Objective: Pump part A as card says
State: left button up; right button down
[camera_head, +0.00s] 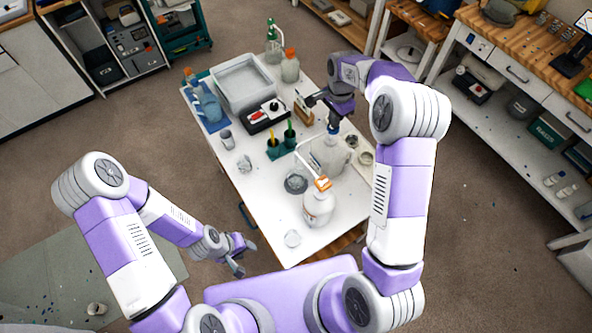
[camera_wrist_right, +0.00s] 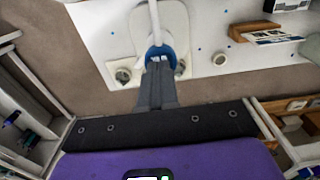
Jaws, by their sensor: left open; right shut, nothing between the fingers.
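A pale jug-like bottle with a blue pump collar (camera_head: 328,156) stands on the white table; its blue collar and pale spout also show in the right wrist view (camera_wrist_right: 161,52). A second bottle with an orange pump (camera_head: 318,206) stands nearer me. I cannot read which holds part A. The card (camera_wrist_right: 270,37) sits in a wooden holder behind the blue-pump bottle; its text is too small to read. My right gripper (camera_wrist_right: 160,66) is shut and empty, its tips at the blue collar; whether they touch is unclear. My left gripper (camera_head: 240,255) is open and empty, off the table's left edge.
A clear cup on a round dark plate (camera_head: 296,183) stands left of the bottles.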

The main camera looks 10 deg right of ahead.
dwell(0.5)
jog(key=shift+f+b, duration=1.4)
jog(key=shift+f, duration=0.6)
jog(key=shift+r+p, duration=1.55)
jog(key=shift+r, duration=0.5)
jog(key=shift+f, duration=0.1)
